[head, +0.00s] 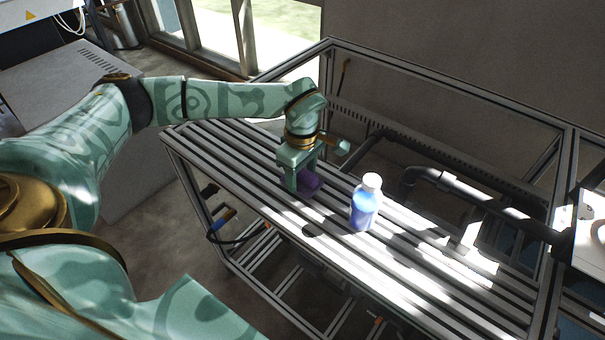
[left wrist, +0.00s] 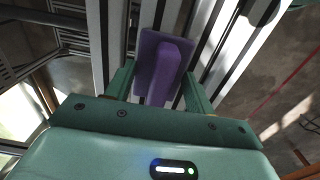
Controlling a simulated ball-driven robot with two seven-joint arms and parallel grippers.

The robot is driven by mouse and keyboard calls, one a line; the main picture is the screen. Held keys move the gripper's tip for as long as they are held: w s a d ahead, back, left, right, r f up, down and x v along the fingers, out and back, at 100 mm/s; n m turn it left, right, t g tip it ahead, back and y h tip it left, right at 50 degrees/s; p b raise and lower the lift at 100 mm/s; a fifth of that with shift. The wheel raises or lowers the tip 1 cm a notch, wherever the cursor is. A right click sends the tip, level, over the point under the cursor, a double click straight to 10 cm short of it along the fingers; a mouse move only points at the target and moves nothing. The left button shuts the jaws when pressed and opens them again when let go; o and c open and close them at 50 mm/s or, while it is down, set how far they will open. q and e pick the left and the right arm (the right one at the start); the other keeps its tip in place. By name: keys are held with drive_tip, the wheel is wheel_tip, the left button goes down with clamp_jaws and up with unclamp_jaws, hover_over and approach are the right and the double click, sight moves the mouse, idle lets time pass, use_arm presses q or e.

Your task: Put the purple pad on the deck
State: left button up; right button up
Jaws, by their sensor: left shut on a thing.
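The purple pad (head: 308,184) is in my left gripper (head: 303,188), low over the slatted deck (head: 410,262) at its left part in the head view. In the left wrist view the pad (left wrist: 152,52) shows as a flat piece with a raised block, between the two fingers of the left gripper (left wrist: 158,72). The left gripper is shut on the pad. The pad's underside is hidden, so I cannot tell whether it touches the slats. My right gripper is not in view.
A bottle (head: 365,204) with blue contents and a white cap stands upright on the slats, just right of the pad. Dark pipework (head: 450,184) and frame rails run behind the deck. Slats toward the lower right are bare, with bright sun patches.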

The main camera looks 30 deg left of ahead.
use_arm(q)
drive_tip(key=o, duration=1)
drive_tip(key=shift+f, duration=0.1)
wheel_tip(320, 180, up, 12)
drive_tip(key=shift+r+p, duration=0.15)
drive_tip(key=shift+p, duration=1.1)
